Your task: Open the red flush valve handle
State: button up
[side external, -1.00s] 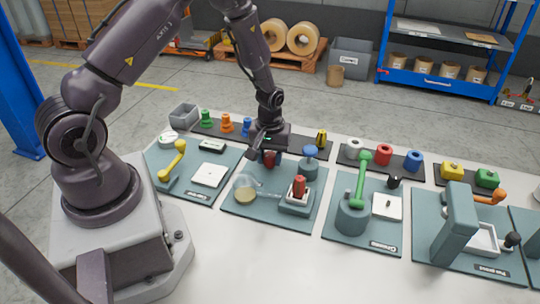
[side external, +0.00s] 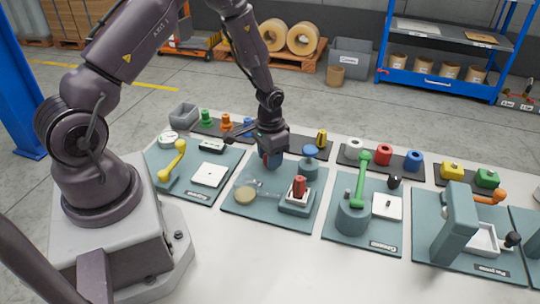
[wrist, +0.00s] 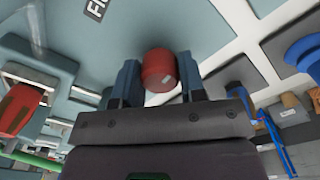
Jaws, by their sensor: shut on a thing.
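The red flush valve handle (wrist: 158,70) shows in the wrist view as a short, rounded red cylinder between my two dark fingers. My gripper (wrist: 158,82) is shut on it, with one finger at each side. In the side external view my gripper (side external: 271,160) points down at the back of the second teal panel (side external: 262,218). Only a small part of the red handle (side external: 265,160) shows there, the fingers hiding the rest. How far the handle is turned cannot be told.
A second red handle (side external: 299,187) stands on a block in front and right of my gripper. A blue-topped post (side external: 310,165) is close on the right. Small coloured parts line the rack behind. The white table front is clear.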

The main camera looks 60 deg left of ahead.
jog(key=shift+m, duration=0.5)
jog(key=o, duration=0.9)
jog(key=shift+r, duration=0.1)
notch_tip(320, 180, up, 13)
jog(key=shift+f, duration=0.1)
